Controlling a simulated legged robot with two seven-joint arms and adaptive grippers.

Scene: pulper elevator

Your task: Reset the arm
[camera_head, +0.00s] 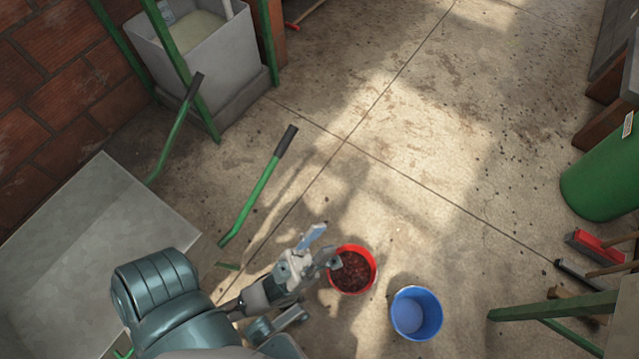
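My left arm (160,300) comes in from the lower left. Its gripper (322,248) is over the floor at the left edge of a red bucket (374,268). The fingers look spread apart, one pointing up and right, the other toward the bucket's rim. No object shows between them. I cannot tell whether the gripper touches the bucket. The red bucket stands upright and holds dark red contents. My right gripper is out of view.
A blue bucket (416,313) stands right of the red one. Green levers with black grips (262,190) rise at left, near a grey block (95,250) and a concrete basin (210,60). A green barrel (603,180) and brushes (597,246) are at right. The middle floor is clear.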

